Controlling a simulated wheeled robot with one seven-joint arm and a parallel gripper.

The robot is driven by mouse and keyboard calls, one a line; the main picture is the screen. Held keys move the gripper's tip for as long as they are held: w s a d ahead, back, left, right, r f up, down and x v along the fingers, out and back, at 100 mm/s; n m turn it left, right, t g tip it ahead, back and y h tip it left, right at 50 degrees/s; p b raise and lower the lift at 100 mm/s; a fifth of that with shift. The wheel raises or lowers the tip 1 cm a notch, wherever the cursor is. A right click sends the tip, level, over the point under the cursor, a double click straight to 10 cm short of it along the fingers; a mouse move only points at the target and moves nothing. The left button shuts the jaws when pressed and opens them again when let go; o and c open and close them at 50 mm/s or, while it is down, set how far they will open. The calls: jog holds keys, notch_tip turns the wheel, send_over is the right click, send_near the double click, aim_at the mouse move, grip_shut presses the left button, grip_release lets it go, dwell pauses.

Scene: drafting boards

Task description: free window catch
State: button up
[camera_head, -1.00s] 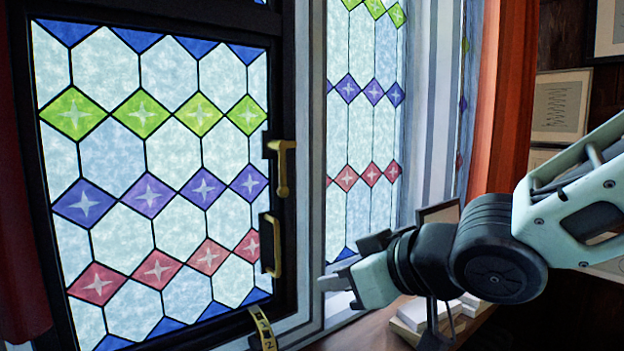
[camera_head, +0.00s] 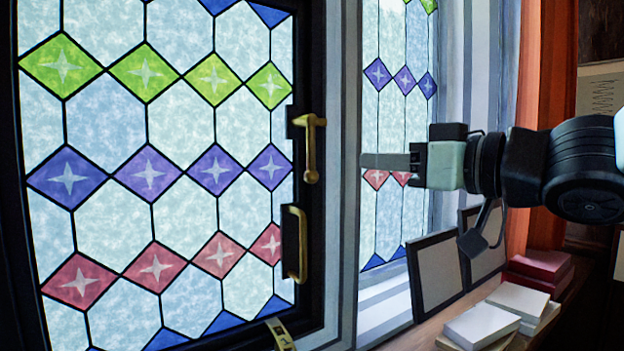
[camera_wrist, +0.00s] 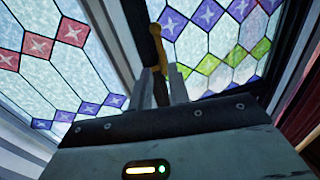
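The window (camera_head: 150,130) is leaded glass in a dark frame, with green, purple and red diamonds. A brass catch (camera_head: 310,148) is on its right stile, upright, with a short arm at the top and a knob at the bottom. A separate brass pull handle (camera_head: 297,245) sits below it. My gripper (camera_head: 366,161) is to the right of the catch, pointing left, with a visible gap in the head view. In the wrist view my gripper's fingers (camera_wrist: 161,84) are apart, with a dark strip behind them. Brass (camera_wrist: 237,58) shows beyond; I cannot tell which fitting.
A second patterned pane (camera_head: 393,110) is behind my gripper. Framed panels (camera_head: 437,277) lean on the sill, with pale books (camera_head: 481,325) and red books (camera_head: 541,268) on the right. A yellow marked strip (camera_head: 280,334) is at the window's lower edge. An orange curtain (camera_head: 546,75) hangs right.

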aim_at(314, 157)
jog(key=b+x, duration=0.3)
jog(key=x, duration=1)
jog(key=shift+w+a, duration=0.2)
jog(key=shift+w, duration=0.1)
grip_shut()
